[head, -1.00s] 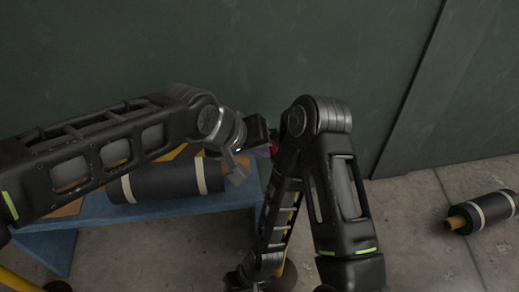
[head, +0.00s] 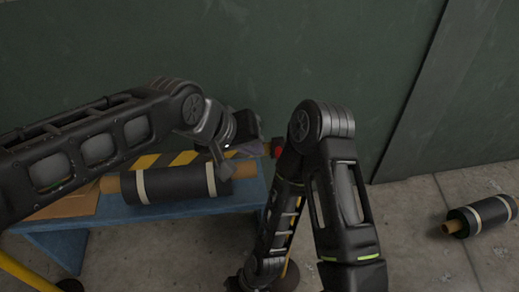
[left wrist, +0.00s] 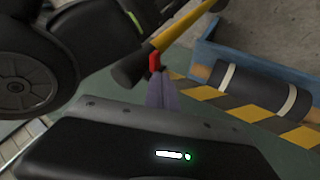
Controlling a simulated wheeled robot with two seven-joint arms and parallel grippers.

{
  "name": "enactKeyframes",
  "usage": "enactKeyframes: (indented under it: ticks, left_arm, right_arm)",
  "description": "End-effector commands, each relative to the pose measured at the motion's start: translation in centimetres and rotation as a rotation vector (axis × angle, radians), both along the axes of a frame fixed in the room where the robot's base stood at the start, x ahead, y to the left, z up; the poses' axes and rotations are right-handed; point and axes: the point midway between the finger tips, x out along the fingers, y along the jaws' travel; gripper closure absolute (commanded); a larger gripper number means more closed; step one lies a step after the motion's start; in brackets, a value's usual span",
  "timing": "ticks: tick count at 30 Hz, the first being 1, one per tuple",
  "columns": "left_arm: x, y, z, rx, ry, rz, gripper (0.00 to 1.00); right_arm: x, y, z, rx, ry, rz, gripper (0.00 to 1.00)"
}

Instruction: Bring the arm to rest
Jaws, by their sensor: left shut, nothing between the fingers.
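My left arm (head: 95,150) reaches in from the left over a blue bench. Its gripper (head: 250,150) is small and partly hidden behind the wrist in the head view. In the left wrist view its fingers (left wrist: 161,92) are together, with nothing between them. The gripper is beyond the right end of a dark roll on the bench, apart from it. My right arm (head: 335,190) is folded in the middle of the head view, its lower part pointing down. Its gripper does not show.
The dark roll (head: 172,184) with two pale bands lies on the blue bench (head: 190,208) by a yellow-black striped strip (head: 185,158). Another banded roll (head: 478,215) lies on the floor at right. A dark green wall (head: 330,60) stands behind. The floor between is clear.

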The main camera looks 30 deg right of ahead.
Motion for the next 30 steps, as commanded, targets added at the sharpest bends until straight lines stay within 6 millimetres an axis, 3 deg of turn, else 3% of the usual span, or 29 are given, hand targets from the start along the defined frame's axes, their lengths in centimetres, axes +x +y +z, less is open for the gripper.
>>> enactKeyframes:
  ticks: [4, 21, 26, 28, 29, 30]
  left_arm:
    - [0.1, 0.3, 1.1, 0.0, 0.001, 0.001, 1.0]
    - [0.2, 0.3, 1.1, 0.001, -0.005, -0.006, 1.0]
    - [1.1, -1.1, 2.0, -0.059, -0.092, -0.047, 1.0]
    - [1.4, -1.8, 1.2, -0.093, -0.143, -0.071, 1.0]
    - [1.6, -2.0, -0.1, -0.103, -0.158, -0.08, 1.0]
    - [2.2, -1.8, -2.5, -0.109, -0.169, -0.08, 1.0]
  right_arm:
    - [0.0, 0.0, 0.8, 0.0, 0.001, 0.0, 0.64]
    - [0.0, 0.0, 0.8, 0.0, 0.0, 0.0, 0.64]
    - [0.0, 0.0, 0.8, 0.0, 0.0, 0.0, 0.64]
    - [0.0, 0.0, 0.7, 0.0, 0.0, 0.0, 0.64]
    - [0.0, 0.0, 0.7, 0.0, 0.0, 0.0, 0.64]
    - [0.0, 0.0, 0.7, 0.0, 0.0, 0.0, 0.64]
